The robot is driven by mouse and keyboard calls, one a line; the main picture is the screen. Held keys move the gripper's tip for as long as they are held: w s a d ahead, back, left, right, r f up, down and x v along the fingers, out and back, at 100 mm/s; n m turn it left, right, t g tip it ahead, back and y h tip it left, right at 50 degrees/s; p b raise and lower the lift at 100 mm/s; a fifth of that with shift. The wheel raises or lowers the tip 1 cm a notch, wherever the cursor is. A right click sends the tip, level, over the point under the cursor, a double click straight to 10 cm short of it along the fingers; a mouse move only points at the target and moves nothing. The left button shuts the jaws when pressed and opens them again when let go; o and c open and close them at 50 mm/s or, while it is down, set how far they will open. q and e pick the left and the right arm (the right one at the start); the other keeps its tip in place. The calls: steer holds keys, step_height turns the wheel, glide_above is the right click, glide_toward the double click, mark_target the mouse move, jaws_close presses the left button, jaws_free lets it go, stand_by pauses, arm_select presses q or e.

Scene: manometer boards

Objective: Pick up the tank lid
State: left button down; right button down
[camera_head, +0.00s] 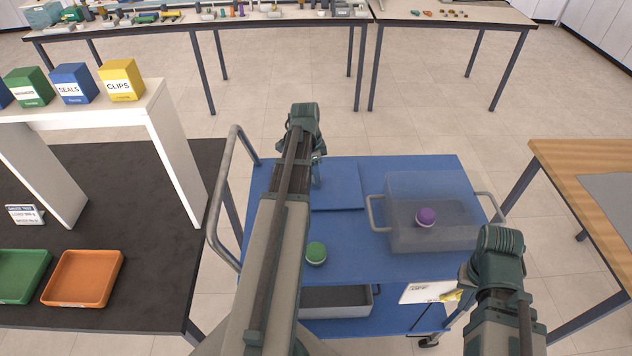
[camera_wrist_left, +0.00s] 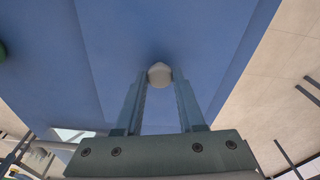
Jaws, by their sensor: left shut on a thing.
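The tank lid (camera_head: 342,187) is a flat blue panel lying on the blue cart top, partly hidden behind my left arm in the head view. In the left wrist view, the lid (camera_wrist_left: 205,40) fills the middle, with a small pale round knob (camera_wrist_left: 160,74) on it. My left gripper (camera_wrist_left: 161,78) has one finger on each side of the knob and is shut on it. In the head view, the left gripper (camera_head: 317,172) is at the lid's left part, mostly behind the arm. My right arm shows at the lower right, but its gripper is not visible.
A translucent tank (camera_head: 400,240) with side handles stands right of the lid; a purple-topped jar (camera_head: 426,217) shows in it. A green-topped jar (camera_head: 316,253) stands on the cart's front. A grey rail (camera_head: 222,190) edges the cart's left. A wooden table (camera_head: 570,160) is at right.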

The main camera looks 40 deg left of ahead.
arm_select(q)
steer(key=shift+r, duration=0.1)
step_height(320, 180, up, 10)
steer(key=p, duration=1)
